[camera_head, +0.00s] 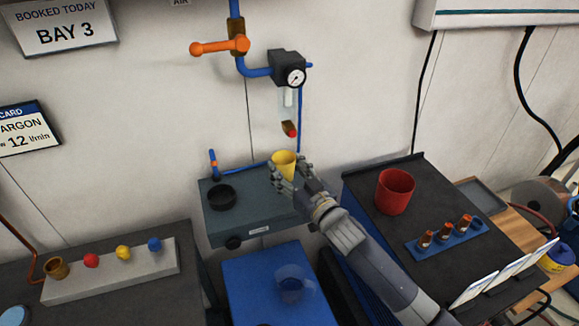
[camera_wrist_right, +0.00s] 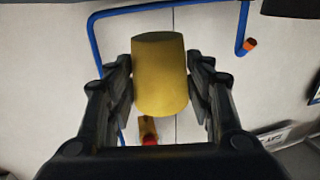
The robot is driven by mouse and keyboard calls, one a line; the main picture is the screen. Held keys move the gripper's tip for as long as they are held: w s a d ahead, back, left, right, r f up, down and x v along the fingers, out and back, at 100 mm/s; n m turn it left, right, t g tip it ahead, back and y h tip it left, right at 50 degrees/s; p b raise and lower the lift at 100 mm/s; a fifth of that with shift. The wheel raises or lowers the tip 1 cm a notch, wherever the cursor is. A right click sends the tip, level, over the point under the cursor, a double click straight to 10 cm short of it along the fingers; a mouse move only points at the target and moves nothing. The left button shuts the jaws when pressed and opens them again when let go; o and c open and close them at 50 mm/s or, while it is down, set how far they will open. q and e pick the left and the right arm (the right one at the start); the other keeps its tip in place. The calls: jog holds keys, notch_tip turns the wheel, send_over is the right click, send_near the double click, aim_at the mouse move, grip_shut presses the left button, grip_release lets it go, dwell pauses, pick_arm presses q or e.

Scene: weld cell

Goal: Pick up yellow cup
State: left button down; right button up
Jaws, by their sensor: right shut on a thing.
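The yellow cup (camera_head: 284,163) is between the fingers of my right gripper (camera_head: 284,178), above the right part of a grey box-like unit in the head view. In the right wrist view the yellow cup (camera_wrist_right: 160,75) fills the space between the two finger sets of my right gripper (camera_wrist_right: 160,85), which is shut on it. The fingers hide part of the cup's lower side in the head view. I cannot tell whether the cup touches the unit below. My left gripper is not in view.
The grey unit (camera_head: 255,230) has a dark round ring (camera_head: 221,197) on its left. A red cup (camera_head: 395,191) stands right. A gauge (camera_head: 295,76) and blue pipe hang above.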

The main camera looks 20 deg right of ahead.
jog(key=s+a+b, duration=0.1)
jog(key=s+a, duration=0.1)
jog(key=s, duration=0.3)
jog(key=s+a+r+b, duration=0.1)
jog(key=s+a, duration=0.2)
jog(key=s, duration=0.3)
jog(key=shift+a+b, duration=0.25)
jog(key=shift+b, duration=0.15)
